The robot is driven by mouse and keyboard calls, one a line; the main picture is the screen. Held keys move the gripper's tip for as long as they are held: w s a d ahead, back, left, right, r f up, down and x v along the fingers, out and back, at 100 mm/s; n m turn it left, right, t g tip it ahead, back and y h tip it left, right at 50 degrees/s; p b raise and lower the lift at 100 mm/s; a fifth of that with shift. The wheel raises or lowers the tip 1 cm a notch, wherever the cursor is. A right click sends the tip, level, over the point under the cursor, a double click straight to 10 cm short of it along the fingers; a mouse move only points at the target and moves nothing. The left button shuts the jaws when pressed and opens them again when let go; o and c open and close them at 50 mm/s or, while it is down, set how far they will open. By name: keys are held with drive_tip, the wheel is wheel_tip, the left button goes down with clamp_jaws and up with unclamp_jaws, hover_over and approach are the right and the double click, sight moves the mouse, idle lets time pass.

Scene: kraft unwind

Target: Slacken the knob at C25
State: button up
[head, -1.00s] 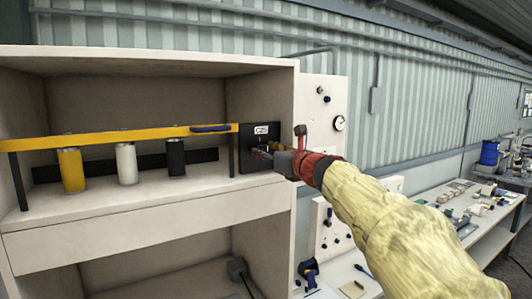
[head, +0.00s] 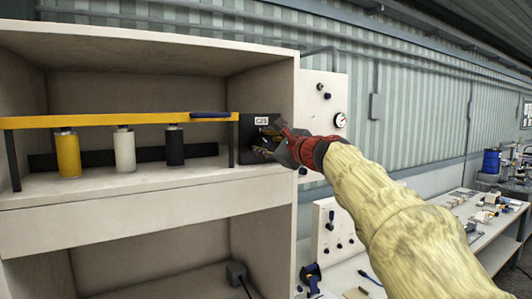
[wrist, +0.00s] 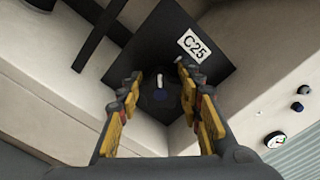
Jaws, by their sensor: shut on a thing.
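The black square plate (head: 249,152) labelled C25 stands at the right end of the shelf. In the wrist view the plate (wrist: 150,45) appears tilted, with its white C25 label (wrist: 193,45) at upper right. A small dark knob (wrist: 160,93) with a pale pointer mark sits on it, between the yellow-and-dark fingers of my gripper (wrist: 160,80). My gripper is shut on this knob. In the head view my gripper (head: 265,142) reaches the plate from the right and hides the knob.
A yellow rail (head: 100,121) with a blue handle (head: 210,114) runs left of the plate. Yellow (head: 67,155), white (head: 124,150) and black (head: 174,147) cylinders stand below it. The cabinet's right wall, a gauge (head: 340,120) and small dark knobs are close by.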

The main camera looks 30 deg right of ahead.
drive_tip(key=n+b, duration=0.3)
drive_tip(key=shift+f+n, duration=0.1)
drive_tip(key=shift+n, duration=0.3)
drive_tip(key=shift+o, duration=0.2)
drive_tip(key=n+b, duration=0.3)
drive_tip(key=shift+a+n, duration=0.1)
drive_tip(key=shift+n, duration=0.2)
drive_tip(key=n+b, duration=0.3)
drive_tip(key=n, duration=0.1)
drive_tip(key=shift+f, duration=0.1)
drive_tip(key=shift+n+b, duration=0.8)
drive_tip(key=shift+n, duration=0.4)
drive_tip(key=shift+c, duration=0.2)
drive_tip(key=o, duration=0.7)
drive_tip(key=shift+o, duration=1.3)
drive_tip(key=shift+w, duration=0.15)
drive_tip(key=shift+o, duration=1.3)
drive_tip(key=shift+f, duration=0.15)
